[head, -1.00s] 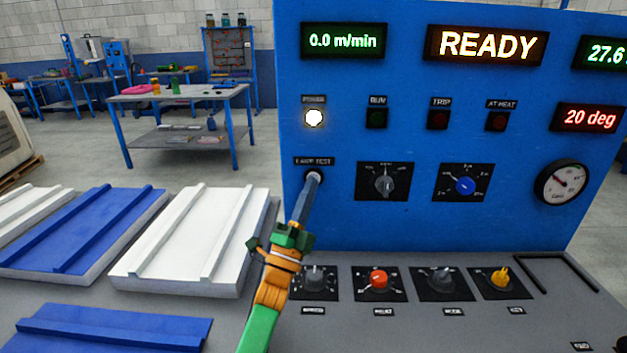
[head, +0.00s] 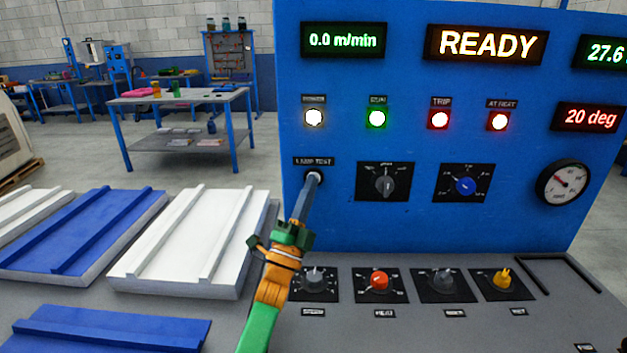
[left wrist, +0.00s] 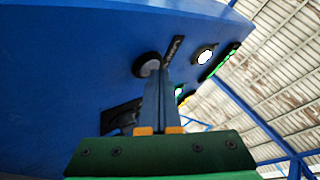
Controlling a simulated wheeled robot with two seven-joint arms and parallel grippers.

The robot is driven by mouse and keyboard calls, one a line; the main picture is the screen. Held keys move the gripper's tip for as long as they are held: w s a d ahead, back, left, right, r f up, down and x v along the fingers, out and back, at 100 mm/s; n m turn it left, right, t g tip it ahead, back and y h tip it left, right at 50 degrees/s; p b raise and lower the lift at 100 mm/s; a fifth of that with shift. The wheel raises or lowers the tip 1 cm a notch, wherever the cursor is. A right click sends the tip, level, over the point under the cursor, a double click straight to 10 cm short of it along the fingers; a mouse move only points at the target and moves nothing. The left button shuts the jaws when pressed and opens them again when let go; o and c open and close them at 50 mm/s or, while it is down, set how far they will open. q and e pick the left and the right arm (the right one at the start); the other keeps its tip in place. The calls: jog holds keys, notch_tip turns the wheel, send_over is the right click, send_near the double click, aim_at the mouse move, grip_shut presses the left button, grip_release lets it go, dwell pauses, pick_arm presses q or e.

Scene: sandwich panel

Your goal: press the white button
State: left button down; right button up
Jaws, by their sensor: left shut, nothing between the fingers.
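The white button (head: 314,175) sits under the LAMP TEST label on the blue panel, in a dark round collar. My left gripper (head: 312,182) is shut and empty, and its fingertips are against the button, covering part of it. In the left wrist view the button (left wrist: 150,68) shows at the tips of my shut fingers (left wrist: 158,78). The power, run, trip and at-heat lamps (head: 377,118) above are all lit. My right gripper is not in view.
Two selector knobs (head: 384,183) are right of the button. Several knobs, one of them red (head: 379,279), stand on the grey desk below, close to my left arm. White and blue panels (head: 185,240) lie at the left.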

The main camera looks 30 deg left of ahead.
pick_arm(q)
jog(key=shift+s+d+p, duration=0.35)
jog(key=shift+s+p, duration=0.3)
jog(key=shift+s, duration=0.05)
jog(key=s+p, duration=0.1)
jog(key=s+d+p, duration=0.1)
jog(key=s, duration=0.1)
jog(key=s+d+p, duration=0.1)
jog(key=shift+s, duration=0.25)
jog(key=shift+f, duration=0.1)
dwell(0.5)
